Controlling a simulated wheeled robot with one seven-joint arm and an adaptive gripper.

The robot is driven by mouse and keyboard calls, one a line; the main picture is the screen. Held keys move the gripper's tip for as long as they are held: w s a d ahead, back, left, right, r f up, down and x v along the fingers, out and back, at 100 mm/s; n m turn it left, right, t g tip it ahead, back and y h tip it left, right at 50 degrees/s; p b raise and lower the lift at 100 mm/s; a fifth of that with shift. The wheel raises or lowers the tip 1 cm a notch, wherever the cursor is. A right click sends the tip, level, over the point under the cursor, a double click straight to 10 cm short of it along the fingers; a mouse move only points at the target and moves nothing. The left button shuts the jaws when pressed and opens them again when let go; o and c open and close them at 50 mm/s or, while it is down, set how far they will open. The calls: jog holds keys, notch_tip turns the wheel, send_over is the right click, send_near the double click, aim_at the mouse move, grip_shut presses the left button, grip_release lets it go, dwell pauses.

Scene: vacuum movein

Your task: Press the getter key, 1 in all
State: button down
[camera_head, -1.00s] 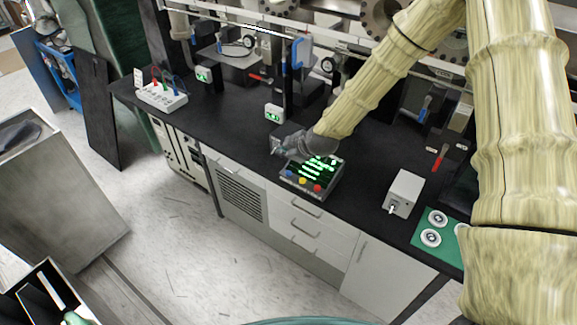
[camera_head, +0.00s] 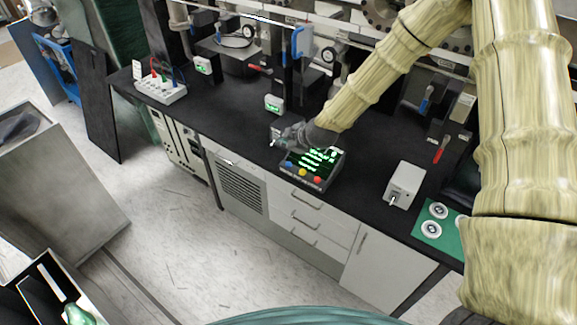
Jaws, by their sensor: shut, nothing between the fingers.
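A dark control box (camera_head: 322,179) with a lit green screen stands near the front edge of the black bench. It has a blue key (camera_head: 289,164), a yellow key (camera_head: 302,172) and a red key (camera_head: 317,180) along its front. I cannot read which one is the getter key. My gripper (camera_head: 275,143) is shut and empty, just above and to the left of the box's back left corner, apart from the keys. My wrist and forearm cover part of the area behind the box.
A white box with a switch (camera_head: 404,185) and a green mat (camera_head: 428,231) with round parts lie to the right. A white power strip with coloured leads (camera_head: 160,88) is at the left. The bench between strip and box is clear.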

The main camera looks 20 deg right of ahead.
aim_at(286, 165)
jog(key=shift+f+b, duration=1.65)
jog(key=shift+f, duration=1.4)
jog(key=shift+f, duration=0.1)
jog(key=shift+f+b, duration=0.3)
jog(key=shift+b, duration=0.05)
jog(key=shift+f+b, duration=0.4)
jog(key=shift+f, duration=0.1)
jog(key=shift+r+p, duration=0.45)
jog(key=shift+r, duration=0.45)
jog(key=shift+r, duration=0.1)
jog(key=shift+r+p, duration=1.35)
jog(key=shift+r, duration=1.1)
